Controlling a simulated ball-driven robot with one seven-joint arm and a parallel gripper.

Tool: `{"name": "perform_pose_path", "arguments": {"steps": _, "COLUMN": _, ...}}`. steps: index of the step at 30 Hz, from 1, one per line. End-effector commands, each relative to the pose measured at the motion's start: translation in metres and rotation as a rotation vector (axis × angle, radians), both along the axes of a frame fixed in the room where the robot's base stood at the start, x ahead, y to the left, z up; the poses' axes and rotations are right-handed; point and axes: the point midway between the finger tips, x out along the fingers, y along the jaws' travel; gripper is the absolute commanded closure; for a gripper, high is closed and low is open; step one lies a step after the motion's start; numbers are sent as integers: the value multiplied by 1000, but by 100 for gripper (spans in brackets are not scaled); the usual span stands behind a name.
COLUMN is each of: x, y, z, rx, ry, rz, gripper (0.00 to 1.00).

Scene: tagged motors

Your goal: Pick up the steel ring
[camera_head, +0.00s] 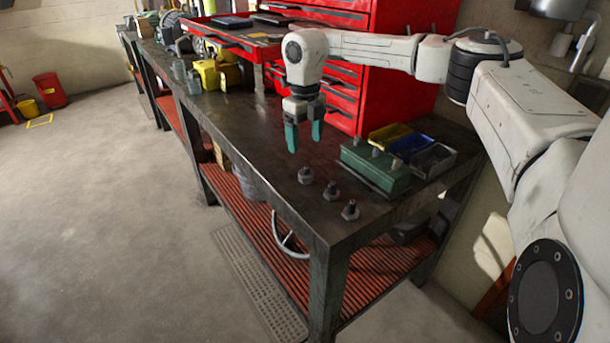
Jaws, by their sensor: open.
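My gripper (304,135) hangs above the dark metal workbench (262,148), with its two teal fingers pointing down, spread apart and empty. Three small dark metal pieces stand near the bench's front corner: one below the gripper (305,175), one in the middle (331,191) and one nearest the corner (350,210). They look like bolts or nuts; I cannot tell whether one has the steel ring on it. The gripper is above and apart from all three. A pale curved metal bar (284,240) shows below the bench's front edge; I cannot tell if it is a ring.
A green block (374,168) with metal pegs stands right of the gripper, beside yellow, blue and dark bins (433,160). A red tool chest (345,95) with an open drawer stands behind. Yellow equipment (208,75) sits farther left.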

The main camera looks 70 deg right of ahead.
Motion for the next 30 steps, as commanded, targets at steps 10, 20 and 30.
{"name": "perform_pose_path", "arguments": {"steps": 10, "x": 0, "y": 2, "z": -41, "rx": 2, "ry": -2, "rz": 3, "gripper": 24}}
{"name": "perform_pose_path", "arguments": {"steps": 20, "x": -7, "y": 6, "z": -80, "rx": 5, "ry": -3, "rz": 2, "gripper": 24}}
{"name": "perform_pose_path", "arguments": {"steps": 30, "x": -7, "y": 6, "z": -90, "rx": 3, "ry": -3, "rz": 3, "gripper": 26}}
